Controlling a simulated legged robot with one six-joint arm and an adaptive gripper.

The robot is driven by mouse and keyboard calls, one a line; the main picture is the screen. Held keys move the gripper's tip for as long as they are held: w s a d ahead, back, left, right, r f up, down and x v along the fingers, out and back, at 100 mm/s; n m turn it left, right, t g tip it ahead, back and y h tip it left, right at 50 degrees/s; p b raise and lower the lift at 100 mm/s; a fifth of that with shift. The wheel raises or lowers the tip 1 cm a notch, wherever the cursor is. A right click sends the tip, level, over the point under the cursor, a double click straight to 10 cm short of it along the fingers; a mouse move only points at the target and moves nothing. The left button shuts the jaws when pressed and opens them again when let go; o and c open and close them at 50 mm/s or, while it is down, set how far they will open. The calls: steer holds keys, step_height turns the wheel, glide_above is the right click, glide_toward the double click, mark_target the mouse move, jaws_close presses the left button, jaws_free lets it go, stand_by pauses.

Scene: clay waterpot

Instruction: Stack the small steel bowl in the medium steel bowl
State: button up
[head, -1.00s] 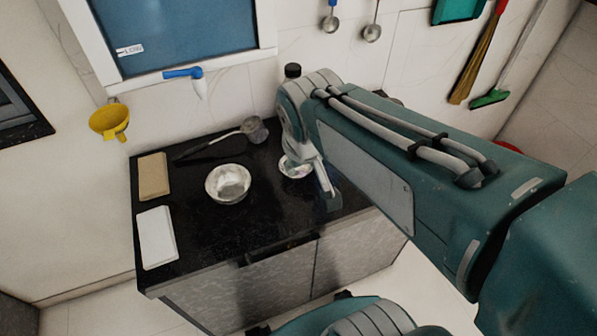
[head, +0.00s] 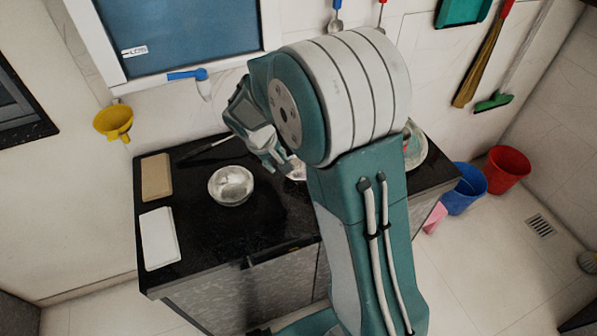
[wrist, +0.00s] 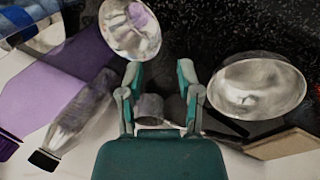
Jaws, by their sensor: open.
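The small steel bowl (head: 297,172) sits on the black counter, mostly hidden behind my arm in the head view. In the wrist view the small bowl (wrist: 128,32) is at the upper left, just beyond my left fingertip. The medium steel bowl (head: 231,186) stands upright and looks empty, left of my gripper. It also shows in the wrist view (wrist: 256,86), right of the fingers. My gripper (wrist: 160,74) is open, with nothing held between its fingers. In the head view my gripper (head: 285,165) is above the counter near the small bowl, partly covered by my arm.
A tan board (head: 156,177) and a white board (head: 159,238) lie at the counter's left. Bare counter lies in front of the medium bowl.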

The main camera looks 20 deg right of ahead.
mark_target(289, 177)
steer(key=x, duration=1)
steer(key=shift+d, duration=0.15)
steer(key=shift+r, duration=0.1)
jaws_close()
